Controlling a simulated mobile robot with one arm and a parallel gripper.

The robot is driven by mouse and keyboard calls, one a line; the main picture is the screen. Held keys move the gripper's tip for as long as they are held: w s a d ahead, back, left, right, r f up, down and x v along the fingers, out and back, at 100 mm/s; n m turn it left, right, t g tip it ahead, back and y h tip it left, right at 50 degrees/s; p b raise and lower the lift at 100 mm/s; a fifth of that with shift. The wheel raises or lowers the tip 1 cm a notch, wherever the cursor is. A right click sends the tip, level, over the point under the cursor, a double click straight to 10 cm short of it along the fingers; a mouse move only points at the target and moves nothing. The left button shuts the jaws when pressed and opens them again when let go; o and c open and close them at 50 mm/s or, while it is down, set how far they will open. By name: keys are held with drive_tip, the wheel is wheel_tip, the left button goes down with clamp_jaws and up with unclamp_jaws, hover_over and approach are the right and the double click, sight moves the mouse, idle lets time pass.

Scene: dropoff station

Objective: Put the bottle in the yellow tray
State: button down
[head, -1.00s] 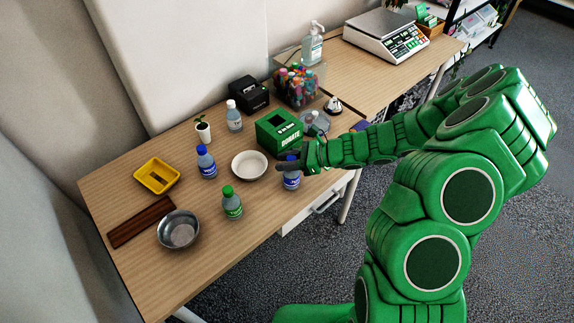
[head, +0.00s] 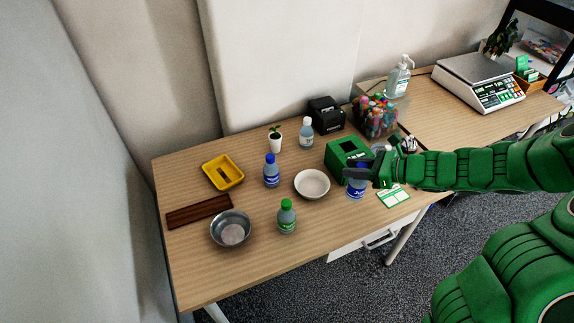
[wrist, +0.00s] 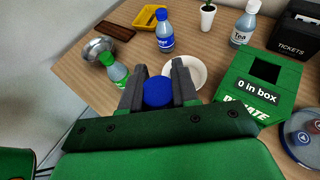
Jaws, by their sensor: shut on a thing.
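My gripper (head: 364,172) is at the right side of the table, shut on a blue-capped bottle (head: 356,188). In the wrist view the bottle's blue cap (wrist: 158,92) sits between the two dark fingers. Its body is hidden in that view; I cannot tell if its base touches the table. The yellow tray (head: 236,183) lies at the back left of the table, well left of my gripper, and looks free of bottles. It also shows at the top of the wrist view (wrist: 141,22).
Between gripper and tray stand a white bowl (head: 312,193), another blue-capped bottle (head: 271,173) and a green-capped bottle (head: 286,218). A metal bowl (head: 231,240) and brown board (head: 190,213) are at left. A green donation box (head: 343,151) stands behind my gripper.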

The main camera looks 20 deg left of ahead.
drive_tip(key=shift+a, duration=0.1)
drive_tip(key=w+a+r+m+t, duration=0.1)
drive_tip(key=a+r, duration=0.1)
drive_tip(key=a, duration=0.7)
drive_tip(key=w+a+r, duration=0.2)
drive_tip(key=a+r, duration=0.1)
drive_tip(key=a, duration=0.7)
drive_tip(key=s+a+f+g, duration=0.1)
drive_tip(key=s+a, duration=1.1)
drive_tip(key=a, duration=0.4)
drive_tip(key=w+a+f, duration=0.9)
drive_tip(key=a+f, duration=0.1)
drive_tip(key=f, duration=0.3)
drive_tip(key=shift+f+n, duration=0.2)
drive_tip(key=shift+n, duration=0.2)
drive_tip(key=shift+a, duration=0.1)
